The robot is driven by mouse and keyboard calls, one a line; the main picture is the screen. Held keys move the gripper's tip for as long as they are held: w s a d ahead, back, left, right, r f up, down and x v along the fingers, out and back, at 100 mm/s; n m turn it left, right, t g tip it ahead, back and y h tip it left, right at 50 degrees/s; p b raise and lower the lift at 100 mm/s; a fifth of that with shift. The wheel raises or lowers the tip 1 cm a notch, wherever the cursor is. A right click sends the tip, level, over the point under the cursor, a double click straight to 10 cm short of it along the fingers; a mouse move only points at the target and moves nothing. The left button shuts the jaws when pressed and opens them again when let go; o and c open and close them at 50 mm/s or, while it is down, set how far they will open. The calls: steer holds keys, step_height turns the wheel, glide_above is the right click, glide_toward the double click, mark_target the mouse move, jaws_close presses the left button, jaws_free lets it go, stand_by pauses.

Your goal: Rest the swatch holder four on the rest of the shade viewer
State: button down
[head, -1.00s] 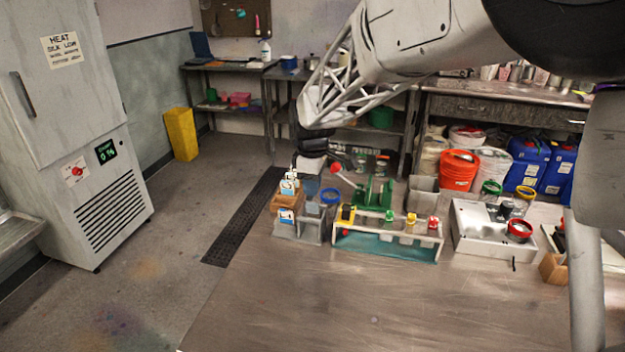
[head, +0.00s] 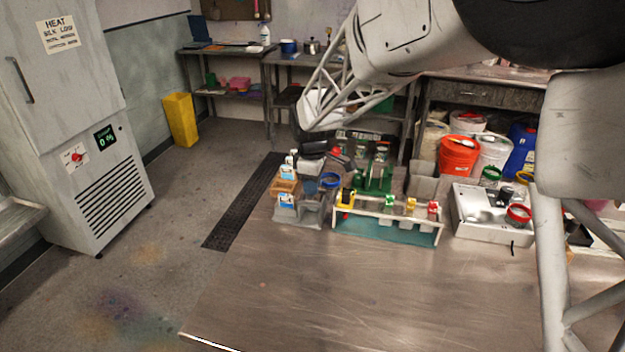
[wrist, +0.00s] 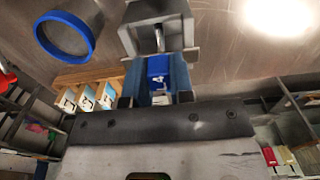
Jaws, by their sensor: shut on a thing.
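In the head view my gripper (head: 318,168) is low over the back left of the bench, and the held piece is mostly hidden there. A grey block with a metal post in its opening (wrist: 158,28), which looks like the shade viewer, lies just beyond the held piece in the wrist view. In the head view a grey body (head: 312,213) stands below my gripper. I cannot tell whether the piece touches it.
A blue-rimmed jar (wrist: 40,38) and a wooden rack with several cards (wrist: 100,76) are close by in the wrist view. A rack with yellow, green and red-topped pieces (head: 385,226) and a green stand (head: 388,178) are to the right. The front bench is clear.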

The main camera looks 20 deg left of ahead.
steer(key=shift+f, duration=0.35)
stand_by(0.3)
steer(key=c, duration=0.9)
jaws_free()
steer(key=shift+r, duration=0.1)
steer(key=shift+r, duration=3.75)
